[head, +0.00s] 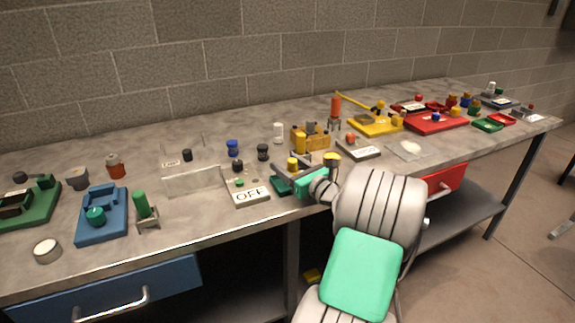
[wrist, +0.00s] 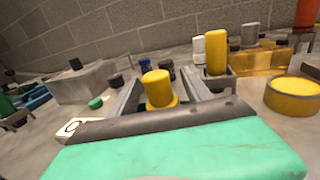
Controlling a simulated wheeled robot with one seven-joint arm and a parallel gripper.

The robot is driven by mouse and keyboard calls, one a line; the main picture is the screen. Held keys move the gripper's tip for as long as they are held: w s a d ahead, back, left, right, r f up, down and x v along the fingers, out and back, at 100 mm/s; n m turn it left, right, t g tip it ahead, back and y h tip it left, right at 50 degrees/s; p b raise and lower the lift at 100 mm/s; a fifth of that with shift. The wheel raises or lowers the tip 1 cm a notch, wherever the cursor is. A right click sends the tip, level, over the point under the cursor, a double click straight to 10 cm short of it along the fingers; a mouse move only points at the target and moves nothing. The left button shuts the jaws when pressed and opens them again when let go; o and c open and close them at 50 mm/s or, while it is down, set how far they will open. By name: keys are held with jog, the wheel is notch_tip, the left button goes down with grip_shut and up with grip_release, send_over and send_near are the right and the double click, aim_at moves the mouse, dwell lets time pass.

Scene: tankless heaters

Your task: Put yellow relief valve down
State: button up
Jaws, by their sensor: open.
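The yellow relief valve (wrist: 159,90), a short stepped cylinder with a wider base, stands upright between the fingers of my gripper (wrist: 157,84). In the head view the valve (head: 292,164) shows just beyond my gripper (head: 287,179), near the front edge of the bench. The jaws are open, with a finger on either side of the valve. The wrist body hides its lowest part, so I cannot tell what its base rests on. A taller yellow cylinder (wrist: 216,57) stands apart, behind and to the right, in a small grey holder.
The "OFF" block (head: 249,192) is close at left, with a clear box (head: 192,181) beyond it. A round yellow-topped piece (wrist: 293,95) is close at right. A yellow block fixture (head: 318,139) stands behind. Bare bench top (head: 190,212) lies farther left.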

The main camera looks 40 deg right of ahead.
aim_at(296, 169)
jog(key=shift+s+r, duration=0.1)
jog(key=shift+r, duration=0.05)
jog(key=s, duration=0.8)
jog(key=shift+s+a, duration=0.1)
jog(key=shift+s, duration=0.1)
jog(key=shift+s+f+b, duration=0.5)
jog(key=shift+s+b, duration=0.05)
jog(key=shift+b, duration=0.55)
jog(key=s+b, duration=0.1)
jog(key=b, duration=0.4)
jog(key=shift+s+b, duration=0.2)
jog(key=shift+b, duration=0.2)
jog(key=shift+s+a+r+b, duration=0.2)
jog(key=shift+s+r+b, duration=0.2)
jog(key=shift+b, duration=0.65)
jog(key=shift+r, duration=0.15)
jog(key=shift+s, duration=0.1)
